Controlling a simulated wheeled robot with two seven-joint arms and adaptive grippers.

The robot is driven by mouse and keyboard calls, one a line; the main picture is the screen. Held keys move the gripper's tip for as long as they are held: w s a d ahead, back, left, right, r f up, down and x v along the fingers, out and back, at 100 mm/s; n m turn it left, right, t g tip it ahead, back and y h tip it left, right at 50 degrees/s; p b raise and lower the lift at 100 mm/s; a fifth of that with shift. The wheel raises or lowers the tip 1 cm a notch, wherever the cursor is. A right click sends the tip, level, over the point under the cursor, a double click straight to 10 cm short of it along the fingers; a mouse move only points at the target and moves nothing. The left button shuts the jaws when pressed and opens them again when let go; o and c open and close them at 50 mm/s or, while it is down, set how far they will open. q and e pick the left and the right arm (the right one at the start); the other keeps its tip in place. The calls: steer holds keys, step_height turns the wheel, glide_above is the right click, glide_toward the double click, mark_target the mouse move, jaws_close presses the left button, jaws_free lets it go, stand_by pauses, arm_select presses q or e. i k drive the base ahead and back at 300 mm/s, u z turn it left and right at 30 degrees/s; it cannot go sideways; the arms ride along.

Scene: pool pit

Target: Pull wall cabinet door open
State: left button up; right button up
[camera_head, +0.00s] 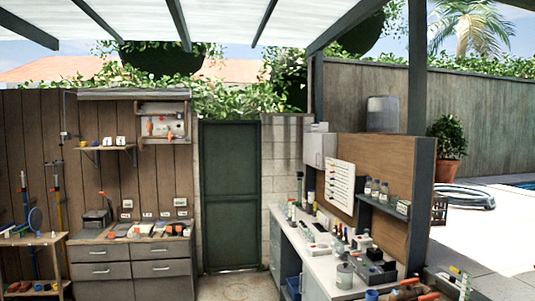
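A small light grey wall cabinet (319,149) hangs on the block wall right of the dark green door, above the far end of the right workbench. Its front looks shut, but it is small and far off, so its door edge and handle are hard to make out. Small items stand on its top. Neither of my grippers shows in the head view.
A long white-topped workbench (318,262) crowded with bottles and tools runs along the right. A grey drawer unit (132,268) and a wooden shelf (40,240) stand left. Bare floor (238,287) lies before the green door (230,197).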

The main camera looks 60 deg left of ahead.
mark_target(313, 142)
steer(key=u, duration=1.8)
